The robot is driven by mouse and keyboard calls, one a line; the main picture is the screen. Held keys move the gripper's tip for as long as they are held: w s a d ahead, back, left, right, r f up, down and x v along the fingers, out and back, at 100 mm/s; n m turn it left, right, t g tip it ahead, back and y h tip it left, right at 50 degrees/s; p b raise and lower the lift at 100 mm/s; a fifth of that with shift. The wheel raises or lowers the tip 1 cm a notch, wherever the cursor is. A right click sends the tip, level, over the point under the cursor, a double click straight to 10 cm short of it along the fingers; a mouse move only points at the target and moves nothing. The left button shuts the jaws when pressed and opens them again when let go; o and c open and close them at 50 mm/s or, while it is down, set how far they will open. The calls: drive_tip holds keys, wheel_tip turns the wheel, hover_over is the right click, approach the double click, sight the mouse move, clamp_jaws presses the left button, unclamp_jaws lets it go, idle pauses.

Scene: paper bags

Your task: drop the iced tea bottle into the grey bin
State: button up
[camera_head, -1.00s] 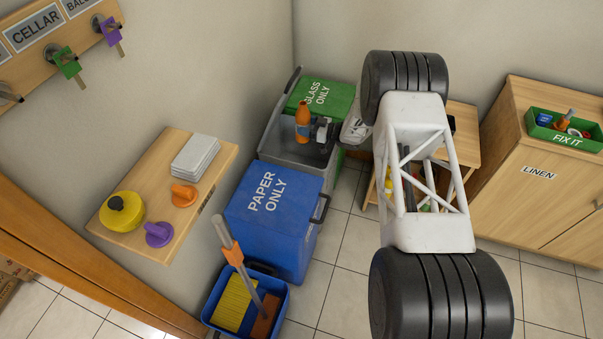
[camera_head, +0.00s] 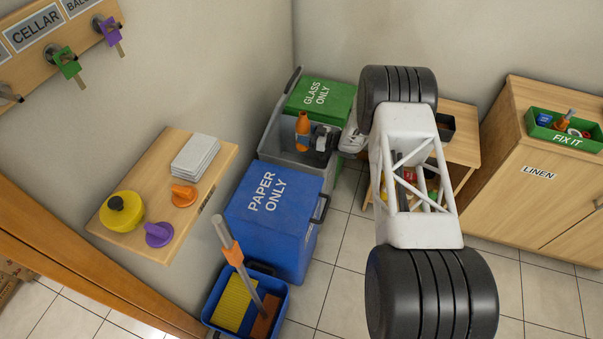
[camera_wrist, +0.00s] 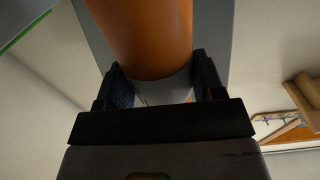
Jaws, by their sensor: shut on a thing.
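The iced tea bottle (camera_head: 302,130) is orange and upright in the head view, over the grey bin (camera_head: 270,144) between the green and blue bins. My gripper (camera_head: 314,138) is shut on it from the right. In the wrist view the orange bottle (camera_wrist: 148,35) stands between the two dark fingers of my gripper (camera_wrist: 155,88). The grey bin's top looks open, and part of its rim is hidden behind the blue bin. I cannot tell exactly how far the bottle's base is below the rim.
The green bin marked GLASS ONLY (camera_head: 318,97) stands behind, and the blue bin marked PAPER ONLY (camera_head: 270,210) stands in front. A wooden shelf (camera_head: 150,215) is on the left wall. A blue mop bucket (camera_head: 270,330) stands at the front.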

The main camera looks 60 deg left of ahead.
sight(309, 124)
drive_tip(key=o, duration=1.1)
drive_tip(key=shift+r, duration=0.15)
drive_tip(key=shift+r, duration=0.7)
drive_tip(key=r, duration=0.4)
drive_tip(key=shift+w+d+r, duration=0.1)
drive_tip(key=shift+w+r, duration=0.1)
drive_tip(key=shift+r, duration=0.05)
drive_tip(key=w+d+r+m+t+y, duration=0.1)
drive_tip(key=w+d, duration=0.3)
drive_tip(key=w, duration=0.4)
drive_tip(key=w+d+r+m+t+y, duration=0.2)
drive_tip(key=w+d+t, duration=0.2)
drive_tip(key=w, duration=0.5)
drive_tip(key=w+d+r+m+t+y, duration=0.1)
drive_tip(key=w+d+m+t, duration=0.1)
drive_tip(key=w+d, duration=0.4)
drive_tip(key=shift+w+d+r+m+y, duration=0.15)
drive_tip(key=shift+w+m+y, duration=0.15)
drive_tip(key=shift+w, duration=0.9)
